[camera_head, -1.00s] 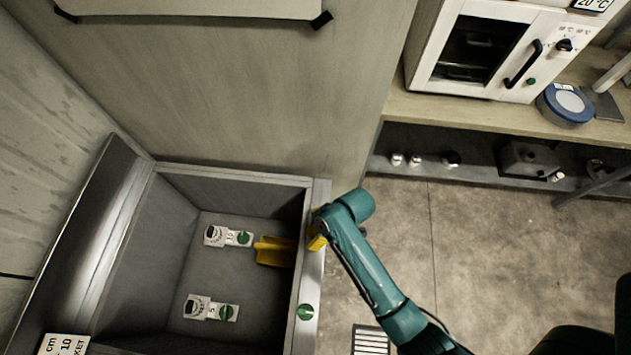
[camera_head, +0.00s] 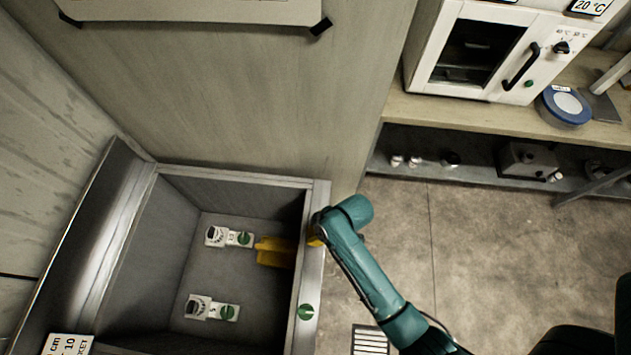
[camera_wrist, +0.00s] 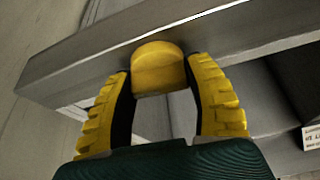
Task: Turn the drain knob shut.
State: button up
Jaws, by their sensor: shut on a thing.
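In the wrist view, a round yellow knob (camera_wrist: 158,70) sits at the side of a grey metal rim; I take it for the drain knob. My gripper (camera_wrist: 161,82) has its two yellow ribbed fingers on either side of the knob, closed on it. In the head view, my gripper (camera_head: 316,238) is at the right rim of the metal basin (camera_head: 313,265), mostly hidden by my teal wrist. The knob cannot be made out there. A yellow piece (camera_head: 274,252) shows inside the basin, beside the right wall.
A green round knob (camera_head: 306,312) sits lower on the same rim. Two white fittings with green discs (camera_head: 229,237) (camera_head: 212,308) lie on the basin floor. A bench (camera_head: 460,112) with a white oven (camera_head: 505,45) stands upper right. The floor right of the basin is open.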

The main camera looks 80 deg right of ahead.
jog(key=m+h+p, duration=0.1)
jog(key=m+p, duration=0.2)
jog(key=shift+a+r+g, duration=0.1)
jog(key=shift+r+g, duration=0.05)
jog(key=shift+g, duration=0.15)
jog(key=m+h+p, duration=0.1)
jog(key=m, duration=0.1)
jog(key=m+p, duration=0.1)
jog(key=m, duration=0.1)
jog(key=shift+m+g+h, duration=0.4)
jog(key=m+g, duration=0.1)
jog(key=m, duration=0.3)
jog(key=shift+f+h, duration=0.2)
jog(key=shift+h, duration=0.2)
jog(key=m+g, duration=0.2)
jog(key=m, duration=0.2)
jog(key=shift+m, duration=0.3)
jog(key=o, duration=1.2)
